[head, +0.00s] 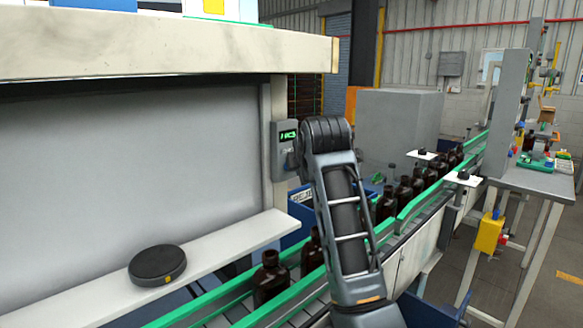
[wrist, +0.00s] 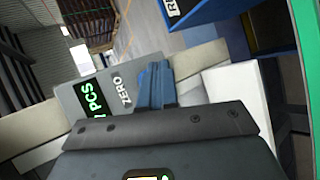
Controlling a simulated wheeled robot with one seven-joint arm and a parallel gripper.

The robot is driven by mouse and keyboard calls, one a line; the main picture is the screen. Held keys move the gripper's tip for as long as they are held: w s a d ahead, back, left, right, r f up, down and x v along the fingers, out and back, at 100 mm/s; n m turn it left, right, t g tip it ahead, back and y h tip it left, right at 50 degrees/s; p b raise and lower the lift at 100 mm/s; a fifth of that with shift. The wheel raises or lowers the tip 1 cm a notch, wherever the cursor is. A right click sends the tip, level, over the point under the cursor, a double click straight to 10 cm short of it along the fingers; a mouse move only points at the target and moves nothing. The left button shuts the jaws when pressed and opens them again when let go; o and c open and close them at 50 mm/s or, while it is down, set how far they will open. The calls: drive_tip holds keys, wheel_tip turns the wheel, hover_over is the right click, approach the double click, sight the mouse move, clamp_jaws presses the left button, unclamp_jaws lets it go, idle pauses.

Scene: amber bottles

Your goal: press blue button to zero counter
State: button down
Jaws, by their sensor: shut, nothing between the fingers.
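The counter (head: 280,155) is a small grey box on the post of the bench, with a green lit display (head: 288,135). In the wrist view the counter (wrist: 72,97) shows tilted, with green "PCS" digits and a white "ZERO" label beside them. My gripper (wrist: 157,68) shows in the wrist view as blue, closed fingers beyond a dark plate, right beside the "ZERO" label. In the head view my arm hides the gripper.
A conveyor with green rails (head: 225,295) carries several amber bottles (head: 270,278) past the counter. A white shelf (head: 215,248) with a round black disc (head: 157,265) is at the left. A blue bin (wrist: 215,15) shows in the wrist view.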

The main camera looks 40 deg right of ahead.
drive_tip(key=shift+w+r, duration=0.1)
drive_tip(key=shift+w, duration=0.05)
idle(0.5)
drive_tip(key=shift+w+p, duration=0.3)
drive_tip(key=shift+p, duration=0.15)
drive_tip(key=shift+w, duration=0.4)
idle(0.6)
drive_tip(key=shift+s, duration=0.15)
drive_tip(key=shift+s+p, duration=0.3)
drive_tip(key=shift+s, duration=0.4)
drive_tip(key=shift+s, duration=0.1)
drive_tip(key=shift+s, duration=2.4)
drive_tip(key=shift+d, duration=0.1)
